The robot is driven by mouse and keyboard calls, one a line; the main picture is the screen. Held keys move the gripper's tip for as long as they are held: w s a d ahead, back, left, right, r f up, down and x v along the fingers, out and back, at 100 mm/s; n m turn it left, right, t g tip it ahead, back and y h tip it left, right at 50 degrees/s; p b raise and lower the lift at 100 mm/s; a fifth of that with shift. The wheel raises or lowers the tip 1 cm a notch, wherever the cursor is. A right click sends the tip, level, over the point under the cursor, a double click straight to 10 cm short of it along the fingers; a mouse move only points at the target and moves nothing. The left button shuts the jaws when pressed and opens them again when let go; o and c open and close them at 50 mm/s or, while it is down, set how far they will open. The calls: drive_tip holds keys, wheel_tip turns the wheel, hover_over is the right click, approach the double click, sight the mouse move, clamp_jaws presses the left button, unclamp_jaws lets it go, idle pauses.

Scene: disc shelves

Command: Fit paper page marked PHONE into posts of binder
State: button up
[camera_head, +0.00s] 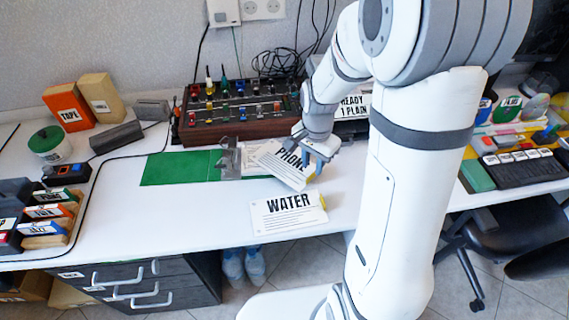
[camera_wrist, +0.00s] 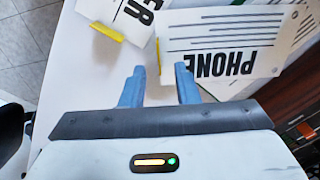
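The white page marked PHONE (camera_head: 279,168) lies at a slant by the right side of the green binder (camera_head: 170,168), also seen in the wrist view (camera_wrist: 225,62). A metal post fitting (camera_head: 228,159) stands on the binder; its separate posts are too small to make out. My gripper (camera_head: 317,160) is at the page's right end. In the wrist view my gripper (camera_wrist: 159,66) has its blue fingers apart, with the page's yellow tab (camera_wrist: 158,52) between the fingertips. I cannot tell whether either finger touches the page.
A WATER page (camera_head: 286,212) lies near the table's front edge; it shows in the wrist view (camera_wrist: 125,15). A console with knobs (camera_head: 235,112) stands behind the binder. A READY sign (camera_head: 354,107) is behind my wrist.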

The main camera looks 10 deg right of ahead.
sight(312, 174)
wheel_tip(312, 174, down, 4)
drive_tip(key=shift+s+r, duration=0.1)
drive_tip(key=shift+r, duration=0.15)
clamp_jaws()
idle(0.3)
